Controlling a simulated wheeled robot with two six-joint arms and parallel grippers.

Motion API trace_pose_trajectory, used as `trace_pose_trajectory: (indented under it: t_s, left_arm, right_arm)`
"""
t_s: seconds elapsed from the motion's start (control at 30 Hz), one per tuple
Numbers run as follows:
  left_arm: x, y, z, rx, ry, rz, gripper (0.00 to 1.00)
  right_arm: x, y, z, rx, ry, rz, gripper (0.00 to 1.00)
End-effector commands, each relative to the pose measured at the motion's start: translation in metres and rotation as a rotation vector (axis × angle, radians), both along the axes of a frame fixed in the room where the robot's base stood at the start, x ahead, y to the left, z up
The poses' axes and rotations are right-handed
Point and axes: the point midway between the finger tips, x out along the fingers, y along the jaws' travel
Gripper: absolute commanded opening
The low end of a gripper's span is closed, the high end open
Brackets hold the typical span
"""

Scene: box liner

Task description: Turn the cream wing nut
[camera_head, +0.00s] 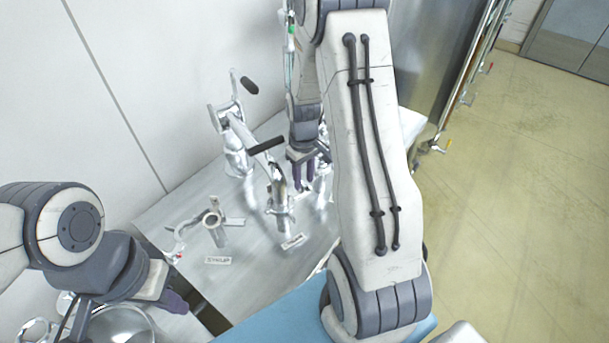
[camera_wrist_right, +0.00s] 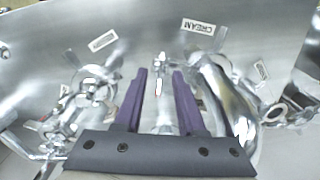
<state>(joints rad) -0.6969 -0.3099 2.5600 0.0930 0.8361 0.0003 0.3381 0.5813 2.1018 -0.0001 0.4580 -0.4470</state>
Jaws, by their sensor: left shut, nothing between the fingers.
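A label reading "CREAM" (camera_wrist_right: 198,26) shows upside down in the right wrist view. Below it, a shiny metal post with a small winged top (camera_wrist_right: 162,65) stands between my right gripper's purple fingers; I cannot tell for sure that this is the cream wing nut. My right gripper (camera_head: 303,178) is open, with gaps visible between its fingertips and the post; it also shows in the right wrist view (camera_wrist_right: 160,75). In the head view my right arm hides part of this area. My left gripper (camera_head: 176,302) is shut and empty at the lower left, away from the fittings.
A tall lever-handled metal fitting (camera_head: 235,135) and a curved pipe (camera_head: 279,190) stand close left of my right gripper. Another winged fitting (camera_head: 212,220) is further left. A steel bowl (camera_head: 120,325) is by my left gripper. The metal worktop (camera_head: 250,285) is clear towards its front.

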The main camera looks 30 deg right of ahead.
Motion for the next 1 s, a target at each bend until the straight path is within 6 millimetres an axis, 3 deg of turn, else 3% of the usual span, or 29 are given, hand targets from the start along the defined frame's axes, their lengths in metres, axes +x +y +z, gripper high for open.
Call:
trace_pose_trajectory:
  t_s: [0.23, 0.33, 0.73, 1.0]
  left_arm:
    - [0.0000, 0.0000, 0.0000, 0.000, 0.000, 0.000, 0.00]
    - [0.0000, 0.0000, 0.0000, 0.000, 0.000, 0.000, 0.00]
    - [0.0000, 0.0000, -0.0003, 0.000, 0.000, 0.000, 0.00]
    - [0.0000, 0.0000, -0.0014, 0.000, 0.000, 0.000, 0.00]
  right_arm:
    - [-0.0002, 0.0000, -0.0011, 0.000, 0.000, 0.000, 0.39]
    - [-0.0002, -0.0001, -0.0009, 0.000, 0.000, 0.000, 0.01]
    - [-0.0001, -0.0002, -0.0006, 0.000, 0.000, -0.027, 0.00]
    - [0.0004, -0.0004, -0.0005, 0.000, -0.001, -0.169, 0.00]
